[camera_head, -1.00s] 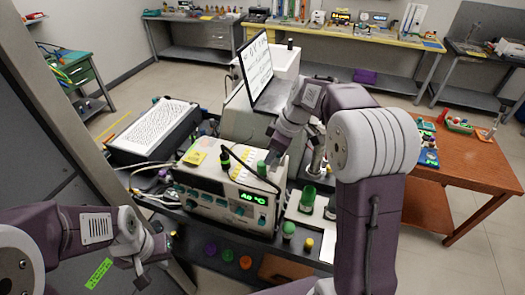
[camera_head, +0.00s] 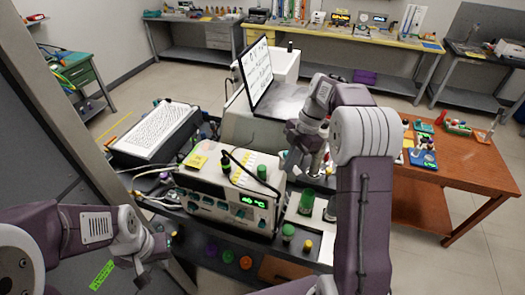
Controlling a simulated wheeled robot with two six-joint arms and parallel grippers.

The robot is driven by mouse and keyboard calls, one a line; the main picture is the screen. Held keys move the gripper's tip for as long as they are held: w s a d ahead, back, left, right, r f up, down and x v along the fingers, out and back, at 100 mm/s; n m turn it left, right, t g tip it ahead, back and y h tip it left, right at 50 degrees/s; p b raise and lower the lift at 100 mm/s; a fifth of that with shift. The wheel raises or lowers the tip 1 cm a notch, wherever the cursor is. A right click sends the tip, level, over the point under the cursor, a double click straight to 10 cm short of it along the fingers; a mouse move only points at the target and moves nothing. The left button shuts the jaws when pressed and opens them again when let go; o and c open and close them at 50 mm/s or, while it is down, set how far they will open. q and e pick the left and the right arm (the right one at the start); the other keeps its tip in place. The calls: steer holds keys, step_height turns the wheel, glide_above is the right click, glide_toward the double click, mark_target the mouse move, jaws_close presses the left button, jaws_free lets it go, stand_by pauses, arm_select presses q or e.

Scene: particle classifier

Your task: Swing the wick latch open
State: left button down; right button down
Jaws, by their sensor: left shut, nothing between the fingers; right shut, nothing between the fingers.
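I cannot pick out a wick latch with certainty in the head view. A cream instrument box (camera_head: 225,190) with a green lit display stands in the middle of the bench. A white and grey machine (camera_head: 262,112) with a tilted white panel of writing stands behind it. My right gripper (camera_head: 296,150) is shut and empty, pointing down just behind the box's right end, beside the machine's front right corner. My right arm hides part of that area. My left gripper (camera_head: 148,264) is shut and empty at the lower left, away from the box.
A green-topped cylinder (camera_head: 306,201) and small capped bottles (camera_head: 288,233) stand right of the box. A tilted box with a printed sheet (camera_head: 155,130) lies to the left, with cables in front. A brown table (camera_head: 460,165) stands at the right.

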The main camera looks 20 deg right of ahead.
steer(key=shift+d, duration=0.35)
steer(key=shift+d+p, duration=0.15)
steer(key=shift+p, duration=0.15)
